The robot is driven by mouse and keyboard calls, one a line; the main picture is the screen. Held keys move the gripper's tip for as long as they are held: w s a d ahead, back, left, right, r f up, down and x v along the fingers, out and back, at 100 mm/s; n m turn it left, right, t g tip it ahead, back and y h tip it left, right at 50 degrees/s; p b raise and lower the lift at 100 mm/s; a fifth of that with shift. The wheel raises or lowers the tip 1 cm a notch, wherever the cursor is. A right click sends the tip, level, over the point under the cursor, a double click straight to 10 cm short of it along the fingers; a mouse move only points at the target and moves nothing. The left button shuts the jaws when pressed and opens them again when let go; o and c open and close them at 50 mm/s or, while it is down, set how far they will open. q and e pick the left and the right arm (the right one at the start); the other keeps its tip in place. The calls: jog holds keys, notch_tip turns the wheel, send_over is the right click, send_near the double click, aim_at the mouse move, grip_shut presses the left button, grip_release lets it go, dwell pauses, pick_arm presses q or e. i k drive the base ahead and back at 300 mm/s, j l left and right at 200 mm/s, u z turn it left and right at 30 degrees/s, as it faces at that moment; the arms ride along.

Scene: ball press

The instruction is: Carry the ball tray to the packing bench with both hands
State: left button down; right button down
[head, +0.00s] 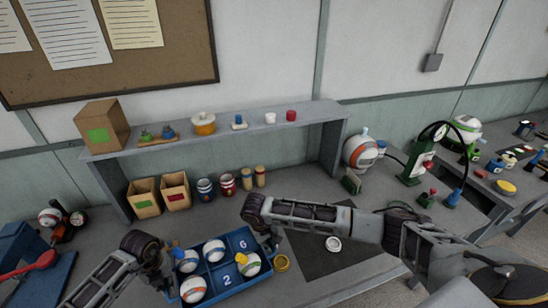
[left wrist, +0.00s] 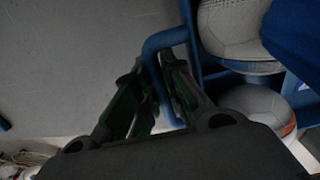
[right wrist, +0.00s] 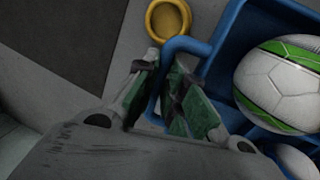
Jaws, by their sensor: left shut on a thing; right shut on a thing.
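The blue ball tray (head: 237,238) is at the bottom middle of the head view, over the grey bench. It holds several mostly white balls in its compartments, including a green-striped ball (right wrist: 283,82); a compartment marked 2 has no ball. My left gripper (head: 172,277) is shut on the tray's left bar handle (left wrist: 163,42). My right gripper (head: 270,250) is shut on the right bar handle (right wrist: 186,44). I cannot tell whether the tray touches the bench. The tray's near edge is partly cut off in the head view.
A yellow ring (head: 282,263) lies close beside the tray's right end. Jars and open boxes (head: 175,188) stand behind, under a shelf (head: 215,134). A green press (head: 416,167) stands right.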

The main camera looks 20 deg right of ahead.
aim_at(372, 249)
jog(key=l+u, duration=0.15)
jog(key=l, duration=0.4)
jog(key=k+l+u, duration=0.15)
jog(key=l, duration=0.35)
jog(key=k+l+u, duration=0.15)
jog(key=l, duration=0.4)
jog(key=l+u, duration=0.15)
jog(key=l, duration=0.4)
jog(key=k+l+u, duration=0.15)
jog(key=l, duration=0.3)
jog(key=k+l+u, duration=0.15)
jog(key=l, duration=0.35)
jog(key=k+l+u, duration=0.15)
jog(key=k+l, duration=0.15)
jog(key=l, duration=0.15)
jog(key=k+l+u, duration=0.15)
jog(key=l, duration=0.25)
jog(key=k, duration=0.1)
